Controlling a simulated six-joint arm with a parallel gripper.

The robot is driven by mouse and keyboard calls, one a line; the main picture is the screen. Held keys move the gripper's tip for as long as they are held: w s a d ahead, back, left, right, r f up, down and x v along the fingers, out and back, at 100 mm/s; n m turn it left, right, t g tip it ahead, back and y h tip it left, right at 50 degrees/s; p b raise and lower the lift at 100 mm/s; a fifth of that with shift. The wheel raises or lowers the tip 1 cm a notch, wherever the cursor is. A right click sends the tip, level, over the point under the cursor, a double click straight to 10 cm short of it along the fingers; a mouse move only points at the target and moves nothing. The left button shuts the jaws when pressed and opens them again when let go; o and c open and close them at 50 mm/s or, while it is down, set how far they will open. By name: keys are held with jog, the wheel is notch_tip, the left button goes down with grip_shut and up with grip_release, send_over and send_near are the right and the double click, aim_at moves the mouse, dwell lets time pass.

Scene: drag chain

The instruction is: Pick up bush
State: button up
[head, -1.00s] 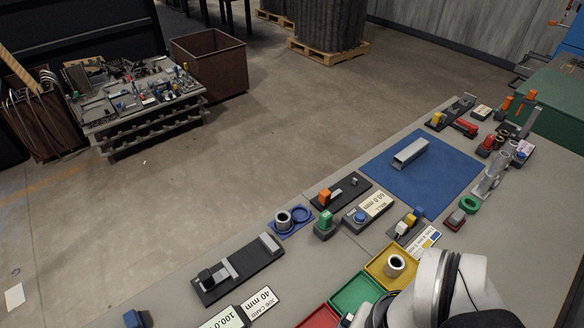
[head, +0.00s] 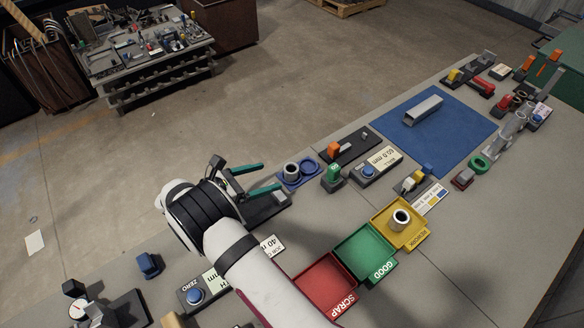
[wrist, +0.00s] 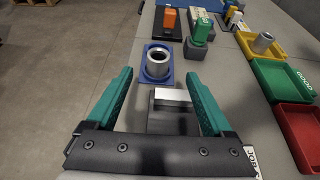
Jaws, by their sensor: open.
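In the wrist view the bush (wrist: 158,63) is ahead of my gripper, between the lines of the two fingers. A second bush (head: 401,218) stands in the yellow REWORK tray (head: 378,234); it also shows in the wrist view (wrist: 264,41). My gripper (head: 268,177) is open with green fingers, empty, to the left of the first bush and apart from it. The fingers are above a dark fixture with a metal block (wrist: 172,97).
A green-topped block (head: 333,175) and an orange-topped fixture (head: 350,146) stand just beyond the blue holder. The green GOOD tray (head: 365,252) and red SCRAP tray (head: 325,281) lie nearer. A blue mat (head: 450,135) bears a metal channel (head: 423,109).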

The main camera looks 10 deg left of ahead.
aim_at(285, 172)
jog(key=x, duration=1)
jog(key=shift+w+a+f, duration=0.1)
jog(key=shift+a+f, duration=0.05)
jog(key=shift+f, duration=0.2)
grip_shut()
